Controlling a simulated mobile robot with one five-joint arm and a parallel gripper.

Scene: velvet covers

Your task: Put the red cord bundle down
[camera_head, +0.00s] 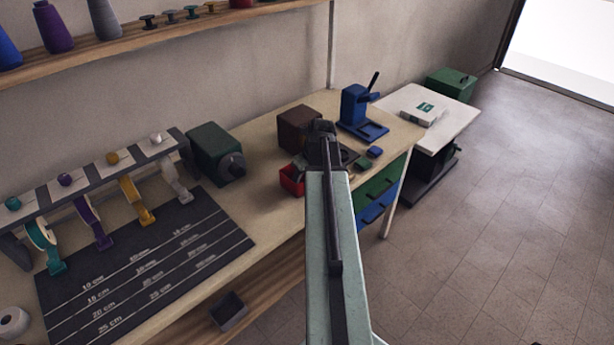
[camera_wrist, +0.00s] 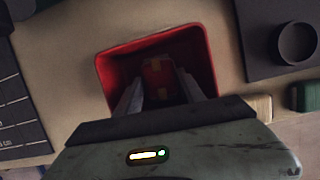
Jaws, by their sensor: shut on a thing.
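In the wrist view, my gripper (camera_wrist: 158,95) points down at a red open bin (camera_wrist: 108,70) on the workbench. Its two fingers are shut on the red cord bundle (camera_wrist: 159,75), which has yellowish bands. The bundle appears within the outline of the bin's opening; I cannot tell whether it touches the bottom. In the head view, my arm hides the bundle and part of the red bin (camera_head: 291,180). My gripper (camera_head: 322,150) shows only from behind there.
A brown box (camera_head: 299,128) and a blue press (camera_head: 358,112) stand behind the bin. A dark green machine (camera_head: 214,154) is to its left. The dark measuring mat (camera_head: 150,265) lies farther left.

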